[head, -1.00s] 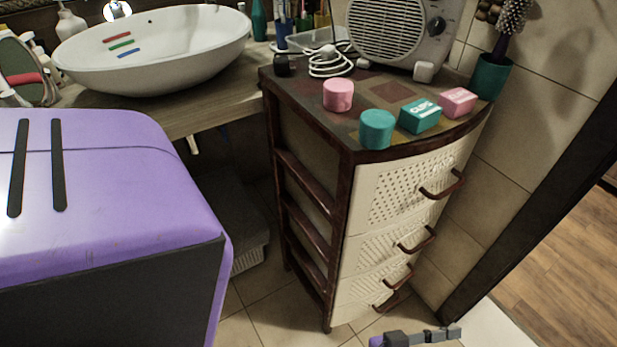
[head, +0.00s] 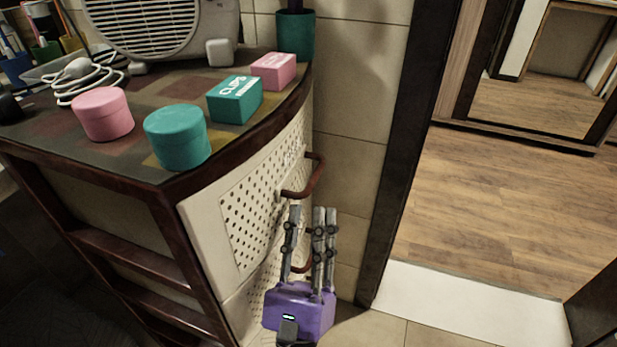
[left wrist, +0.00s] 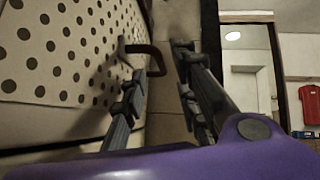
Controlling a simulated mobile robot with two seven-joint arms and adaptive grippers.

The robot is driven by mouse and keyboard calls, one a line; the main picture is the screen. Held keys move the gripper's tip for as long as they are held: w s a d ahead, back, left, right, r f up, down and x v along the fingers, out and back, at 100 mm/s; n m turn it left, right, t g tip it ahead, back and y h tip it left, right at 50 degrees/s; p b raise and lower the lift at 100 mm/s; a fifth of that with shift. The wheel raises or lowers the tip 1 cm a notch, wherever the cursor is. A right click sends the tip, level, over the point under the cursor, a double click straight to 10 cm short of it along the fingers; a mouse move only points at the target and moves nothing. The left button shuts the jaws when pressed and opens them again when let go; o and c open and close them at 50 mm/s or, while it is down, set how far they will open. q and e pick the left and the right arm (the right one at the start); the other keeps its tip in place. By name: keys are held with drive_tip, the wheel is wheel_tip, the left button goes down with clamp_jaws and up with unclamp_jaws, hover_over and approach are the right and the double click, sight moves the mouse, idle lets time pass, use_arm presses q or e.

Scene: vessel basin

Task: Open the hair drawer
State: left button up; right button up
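The cabinet's top drawer (head: 255,205) has a cream dotted front and a dark red-brown bar handle (head: 317,178). It looks shut. Faint marks near its top edge are too small to read, so I cannot tell which drawer is the hair drawer. My left gripper (head: 310,211) is open and empty, pointing up just below the top handle. In the left wrist view the handle (left wrist: 143,47) shows beyond the fingers of the left gripper (left wrist: 166,58), near the left finger's tip; I cannot tell whether they touch. My right gripper is not in view.
On the cabinet top stand a pink round box (head: 103,115), a teal round box (head: 177,138), a teal CLIPS box (head: 235,100), a pink box (head: 273,71) and a heater (head: 165,30). A dark door frame (head: 405,150) rises at the right, with open wooden floor beyond.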

sight(312, 186)
use_arm(q)
drive_tip(key=x, duration=0.7)
drive_tip(key=shift+p, duration=0.35)
clamp_jaws()
